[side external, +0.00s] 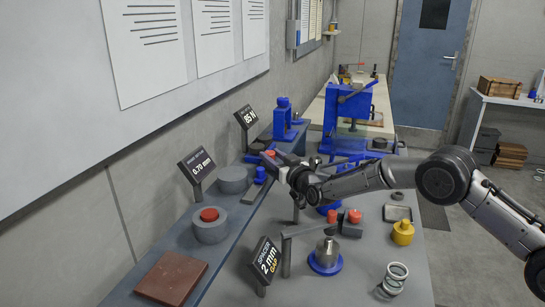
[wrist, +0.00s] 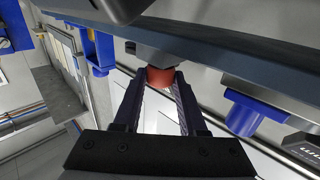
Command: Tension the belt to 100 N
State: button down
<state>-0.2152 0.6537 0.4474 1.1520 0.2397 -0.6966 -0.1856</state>
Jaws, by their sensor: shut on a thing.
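My gripper (side external: 266,160) is at the raised grey ledge on the left, beside a small red knob (side external: 270,153). In the wrist view the red knob (wrist: 160,77) sits between my two dark fingertips, which are shut on it, under a grey block. A tilted dark sign (side external: 245,117) behind the gripper reads 85 N; its smaller top line is unreadable. A blue fixture (side external: 283,121) stands on the ledge beyond the gripper. I cannot make out the belt in either view.
A 0.70 mm sign (side external: 197,168) and a grey ring with a red top (side external: 210,224) stand on the ledge nearer the camera. A SPACER 2 mm GAP sign (side external: 266,262), a spring (side external: 394,278) and a yellow weight (side external: 403,232) are on the bench. A blue press (side external: 350,105) stands behind.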

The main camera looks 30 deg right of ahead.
jog(key=shift+d+y, duration=0.1)
jog(key=shift+y, duration=0.2)
jog(key=n+y, duration=0.1)
jog(key=y, duration=0.1)
jog(key=n+g+y, duration=0.1)
jog(key=n+y, duration=0.1)
jog(key=d+n+g+y, duration=0.1)
jog(key=n+y, duration=0.1)
jog(key=y, duration=0.1)
jog(key=shift+w, duration=0.15)
jog(key=n+g+y, duration=0.3)
jog(key=y, duration=0.1)
jog(key=shift+w+d, duration=0.1)
jog(key=shift+w, duration=0.05)
jog(key=shift+n+g+y, duration=1.1)
jog(key=shift+n+g, duration=0.1)
jog(key=shift+g, duration=0.7)
jog(key=shift+c, duration=2.3)
grip_release()
